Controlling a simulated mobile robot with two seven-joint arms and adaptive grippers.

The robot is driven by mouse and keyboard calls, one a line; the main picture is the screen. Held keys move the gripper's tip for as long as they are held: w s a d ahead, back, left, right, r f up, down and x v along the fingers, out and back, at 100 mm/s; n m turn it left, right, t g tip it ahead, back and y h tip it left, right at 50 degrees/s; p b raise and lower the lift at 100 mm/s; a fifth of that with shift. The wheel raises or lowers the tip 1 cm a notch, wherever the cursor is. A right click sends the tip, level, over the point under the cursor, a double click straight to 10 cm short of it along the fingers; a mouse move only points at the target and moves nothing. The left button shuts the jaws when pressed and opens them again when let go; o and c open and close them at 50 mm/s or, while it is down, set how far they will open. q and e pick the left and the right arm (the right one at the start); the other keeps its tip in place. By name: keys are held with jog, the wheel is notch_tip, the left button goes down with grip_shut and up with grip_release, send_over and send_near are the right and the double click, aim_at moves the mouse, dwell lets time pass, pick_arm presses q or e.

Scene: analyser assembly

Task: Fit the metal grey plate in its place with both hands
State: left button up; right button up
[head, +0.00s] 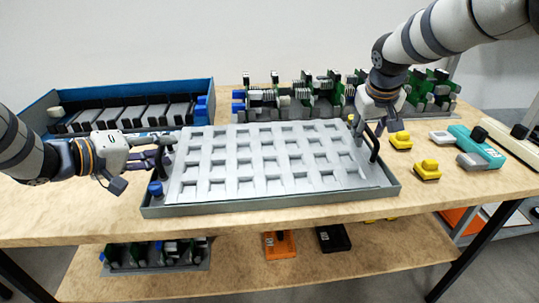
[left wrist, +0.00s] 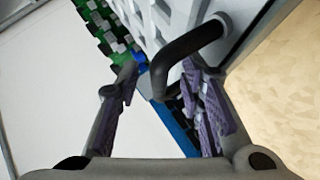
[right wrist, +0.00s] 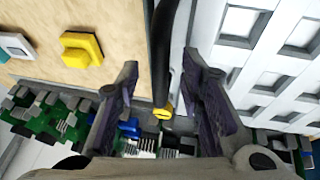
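The metal grey plate (head: 275,160), with rows of square pockets, lies over the grey tray (head: 270,208) in the middle of the table. Black handles stand at its left (head: 166,156) and right (head: 374,143) ends. My left gripper (head: 155,160) is at the left handle, fingers apart; in the left wrist view the handle (left wrist: 190,42) lies between the fingers without clear contact. My right gripper (head: 368,122) is above the right handle, pointing down and open; in the right wrist view that handle (right wrist: 161,60) runs between its spread fingers. Whether the plate is fully seated cannot be told.
A blue bin (head: 130,90) with dark modules stands at the back left. Green circuit boards (head: 300,95) line the back. Yellow parts (head: 427,171) and a teal device (head: 475,147) lie to the right. The table's front left is clear.

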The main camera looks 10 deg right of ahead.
pick_arm(q)
jog(key=shift+w+d+f, duration=0.1)
jog(key=shift+w+d, duration=0.05)
pick_arm(e)
jog(key=shift+w+f, duration=0.1)
jog(key=shift+f, duration=0.05)
pick_arm(q)
jog(key=shift+c, duration=0.2)
pick_arm(e)
jog(key=shift+c, duration=0.4)
pick_arm(q)
grip_shut()
pick_arm(e)
grip_shut()
